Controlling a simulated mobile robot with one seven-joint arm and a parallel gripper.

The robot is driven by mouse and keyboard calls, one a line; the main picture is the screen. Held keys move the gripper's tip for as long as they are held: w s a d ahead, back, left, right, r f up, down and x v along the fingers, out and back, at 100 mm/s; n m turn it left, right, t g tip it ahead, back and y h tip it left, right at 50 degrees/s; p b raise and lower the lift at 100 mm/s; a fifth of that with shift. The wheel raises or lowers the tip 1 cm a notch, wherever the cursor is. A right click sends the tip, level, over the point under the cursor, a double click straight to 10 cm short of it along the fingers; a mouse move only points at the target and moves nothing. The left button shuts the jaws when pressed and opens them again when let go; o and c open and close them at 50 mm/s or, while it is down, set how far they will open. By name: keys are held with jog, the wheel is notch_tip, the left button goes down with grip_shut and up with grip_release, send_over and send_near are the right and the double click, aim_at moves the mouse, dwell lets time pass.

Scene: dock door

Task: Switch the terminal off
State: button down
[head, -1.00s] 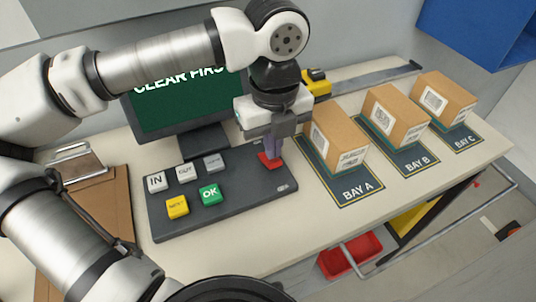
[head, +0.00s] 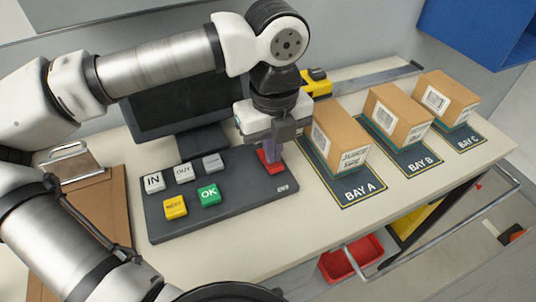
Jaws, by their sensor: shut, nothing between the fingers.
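The terminal's screen (head: 165,113) stands at the back left and is dark, with no text on the part that shows. My arm hides much of its upper part. The keypad panel (head: 235,208) lies in front of it with IN, OUT, yellow NEXT and green OK (head: 208,194) keys and one more pale key. A red switch (head: 271,166) sits at the panel's right end, with an OFF label (head: 281,188) near it. My gripper (head: 271,155) is shut and empty, pointing down with its fingertips at the red switch. They seem to touch it.
Cardboard boxes stand on mats marked BAY A (head: 360,194), BAY B (head: 424,163) and BAY C (head: 468,138) to the right. A yellow and black device (head: 316,83) is behind my gripper. A clipboard (head: 85,170) lies at left. A red bin (head: 350,258) is below the bench.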

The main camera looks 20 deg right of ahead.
notch_tip(320, 180, up, 7)
jog(key=p, duration=0.3)
jog(key=shift+p, duration=0.3)
dwell(0.7)
